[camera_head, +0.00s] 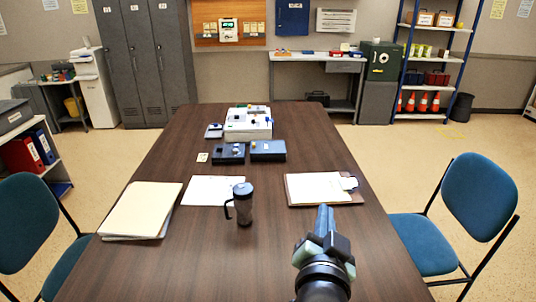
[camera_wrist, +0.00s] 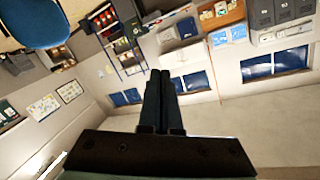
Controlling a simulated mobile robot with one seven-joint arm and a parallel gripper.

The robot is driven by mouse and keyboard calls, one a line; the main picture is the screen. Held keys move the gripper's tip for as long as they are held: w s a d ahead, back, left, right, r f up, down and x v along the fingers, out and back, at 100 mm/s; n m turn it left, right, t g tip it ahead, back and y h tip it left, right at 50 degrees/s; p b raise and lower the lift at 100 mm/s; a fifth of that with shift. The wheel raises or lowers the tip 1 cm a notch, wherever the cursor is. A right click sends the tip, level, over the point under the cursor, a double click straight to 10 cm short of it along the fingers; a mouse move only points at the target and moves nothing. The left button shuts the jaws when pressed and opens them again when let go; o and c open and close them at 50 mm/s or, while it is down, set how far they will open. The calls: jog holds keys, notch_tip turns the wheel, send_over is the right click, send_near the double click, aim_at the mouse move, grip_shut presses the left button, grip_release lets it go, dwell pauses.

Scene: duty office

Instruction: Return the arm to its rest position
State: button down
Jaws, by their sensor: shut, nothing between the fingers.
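My gripper (camera_head: 325,220) is in the lower right middle of the head view, above the near part of the brown table (camera_head: 170,253). Its fingers point away from me, toward the clipboard. The fingers are together with nothing between them. In the wrist view my gripper (camera_wrist: 160,80) also shows its two dark fingers side by side and touching. The wrist view looks out over the room at a strong tilt, with windows and shelving beyond the fingertips.
A clipboard (camera_head: 310,188) lies just beyond my fingertips. A dark mug (camera_head: 243,205) stands left of my gripper, beside papers (camera_head: 205,190) and a folder stack (camera_head: 140,209). Dark trays (camera_head: 268,151) and a white box (camera_head: 248,125) sit farther back. Blue chairs (camera_head: 478,200) flank the table.

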jog(key=s+a+r+n+t+y, duration=0.1)
jog(key=s+a+r+n+t, duration=0.15)
jog(key=r, duration=0.75)
jog(key=s+a+r+n+t, duration=0.1)
jog(key=a+r+t, duration=0.2)
jog(key=r, duration=0.7)
jog(key=s+a+r+n+t+y, duration=0.1)
jog(key=s+a+r+n+t, duration=0.1)
jog(key=s+r, duration=0.4)
jog(key=s+a+r+n+t+y, duration=0.1)
jog(key=s+r, duration=0.4)
jog(key=r, duration=0.6)
jog(key=a+n+t, duration=0.1)
jog(key=t, duration=0.1)
jog(key=shift+s+a+t, duration=0.3)
jog(key=shift+s+t, duration=0.05)
jog(key=shift+n, duration=0.25)
